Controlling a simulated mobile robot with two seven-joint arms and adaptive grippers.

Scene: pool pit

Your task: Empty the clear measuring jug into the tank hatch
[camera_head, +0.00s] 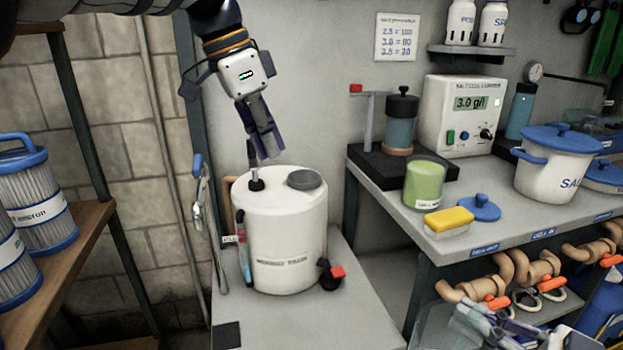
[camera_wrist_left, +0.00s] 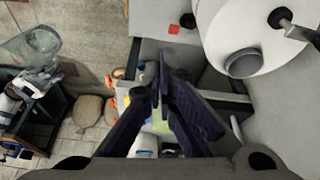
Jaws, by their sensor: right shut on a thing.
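The white tank (camera_head: 280,235) stands on a grey bench, with a round grey hatch (camera_head: 305,180) on its top. The hatch also shows in the left wrist view (camera_wrist_left: 245,63) and looks covered by a grey disc. My left gripper (camera_head: 268,150) hangs empty above the tank top, left of the hatch, its fingers together. The clear measuring jug (camera_head: 437,328) is low at the bottom right, held by my right gripper (camera_head: 484,318) in front of the shelf. The jug shows at upper left in the left wrist view (camera_wrist_left: 35,52). Its contents cannot be made out.
A black post (camera_head: 256,172) rises from the tank top beside the hatch. A red-handled valve (camera_head: 331,273) sticks out low on the tank. The right counter holds a green jar (camera_head: 425,182), a yellow sponge (camera_head: 449,219) and a white pot (camera_head: 553,170). Pipes (camera_head: 490,280) run below it.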

